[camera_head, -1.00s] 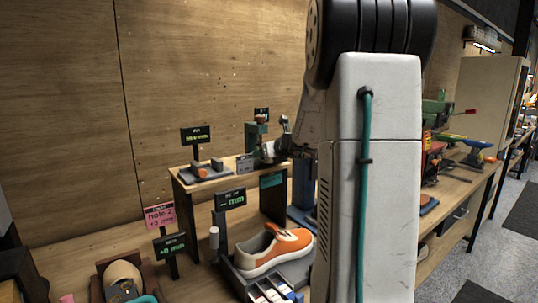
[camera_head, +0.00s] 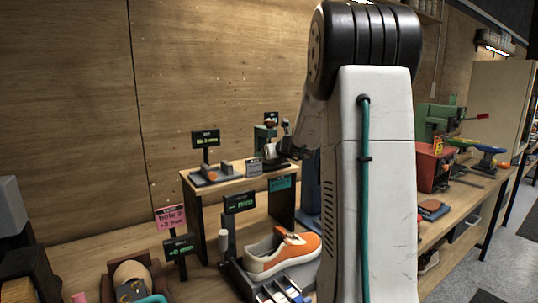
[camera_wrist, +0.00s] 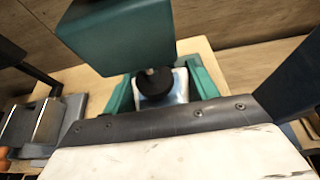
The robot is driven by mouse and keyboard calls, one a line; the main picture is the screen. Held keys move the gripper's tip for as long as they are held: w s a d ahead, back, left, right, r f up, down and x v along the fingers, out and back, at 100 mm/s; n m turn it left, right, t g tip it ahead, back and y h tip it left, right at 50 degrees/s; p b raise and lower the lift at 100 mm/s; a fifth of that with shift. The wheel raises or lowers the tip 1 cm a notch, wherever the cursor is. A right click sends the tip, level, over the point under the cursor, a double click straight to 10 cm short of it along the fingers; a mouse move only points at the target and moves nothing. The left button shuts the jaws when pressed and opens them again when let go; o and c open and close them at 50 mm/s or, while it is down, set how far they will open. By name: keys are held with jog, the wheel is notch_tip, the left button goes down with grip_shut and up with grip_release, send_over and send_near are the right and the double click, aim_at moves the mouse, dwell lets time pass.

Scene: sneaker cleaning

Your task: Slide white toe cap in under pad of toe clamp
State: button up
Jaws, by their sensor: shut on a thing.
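The toe clamp (camera_head: 265,138) is green and stands on the raised wooden shelf in the head view. In the wrist view its teal block (camera_wrist: 118,35) fills the top centre, with a round black pad (camera_wrist: 153,82) below it. A white piece with a bluish patch, seemingly the toe cap (camera_wrist: 181,84), shows beneath and beside the pad between teal side walls. Whether it touches the pad I cannot tell. My gripper (camera_head: 285,148) is at the clamp, shut on the toe cap. Its fingertips are mostly hidden by a dark screwed plate in the wrist view.
An orange and white sneaker (camera_head: 299,248) rests on a stand below the shelf (camera_head: 230,186). A small grey fixture (camera_head: 216,174) and a display (camera_head: 205,139) stand on the shelf's left. A red machine (camera_head: 430,168) stands at right. My arm hides the middle of the bench.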

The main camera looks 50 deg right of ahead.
jog(key=shift+w+r, duration=0.3)
jog(key=o, duration=1)
jog(key=shift+o, duration=0.7)
jog(key=shift+d, duration=0.1)
jog(key=shift+w, duration=0.1)
jog(key=shift+s, duration=0.2)
jog(key=v, duration=0.8)
jog(key=shift+s+d+f, duration=0.2)
jog(key=shift+f, duration=0.1)
